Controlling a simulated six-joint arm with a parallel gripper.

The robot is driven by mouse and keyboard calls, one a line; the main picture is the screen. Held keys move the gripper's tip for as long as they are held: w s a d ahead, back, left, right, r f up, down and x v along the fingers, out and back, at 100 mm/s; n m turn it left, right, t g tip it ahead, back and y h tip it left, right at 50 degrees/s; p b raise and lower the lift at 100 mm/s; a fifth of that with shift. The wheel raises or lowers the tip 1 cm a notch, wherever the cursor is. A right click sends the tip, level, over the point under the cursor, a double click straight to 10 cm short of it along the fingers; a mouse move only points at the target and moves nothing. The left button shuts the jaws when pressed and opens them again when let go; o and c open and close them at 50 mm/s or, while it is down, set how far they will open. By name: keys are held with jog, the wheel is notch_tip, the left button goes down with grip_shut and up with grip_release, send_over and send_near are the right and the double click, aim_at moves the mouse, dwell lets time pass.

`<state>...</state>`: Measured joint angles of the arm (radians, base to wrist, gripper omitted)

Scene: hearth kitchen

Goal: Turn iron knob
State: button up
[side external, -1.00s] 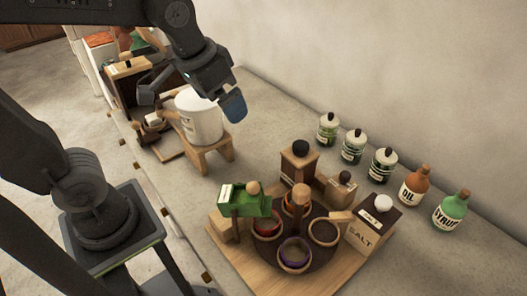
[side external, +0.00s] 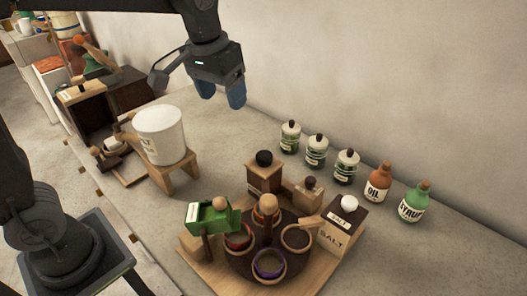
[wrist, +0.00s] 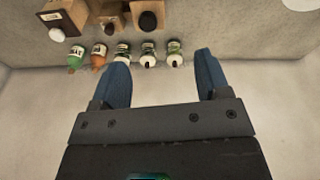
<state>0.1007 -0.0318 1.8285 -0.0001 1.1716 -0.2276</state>
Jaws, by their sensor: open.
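A dark round knob (side external: 264,157) sits on top of a small wooden box (side external: 264,178) behind the round tray; it looks like the iron knob, though its metal is hard to tell. It also shows in the wrist view as a dark disc (wrist: 148,20) at the top. A smaller dark knob (side external: 310,182) tops a low wooden box beside it. My gripper (side external: 223,93) hangs high near the wall, between the white bucket and the row of jars, well apart from both knobs. In the wrist view its blue fingers (wrist: 161,62) are spread with nothing between them.
Jars (side external: 316,151), an oil bottle (side external: 378,183) and a syrup bottle (side external: 414,202) line the wall. A salt box (side external: 341,226) and a round dark tray (side external: 240,262) with bowls stand in front. A white bucket (side external: 161,135) sits on a wooden stool (side external: 178,174).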

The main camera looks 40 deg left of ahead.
jog(key=g, duration=0.2)
send_near(264, 155)
jog(key=shift+n, duration=0.4)
notch_tip(264, 155, down, 9)
jog(key=shift+w+d+f, duration=0.1)
jog(key=c, duration=0.9)
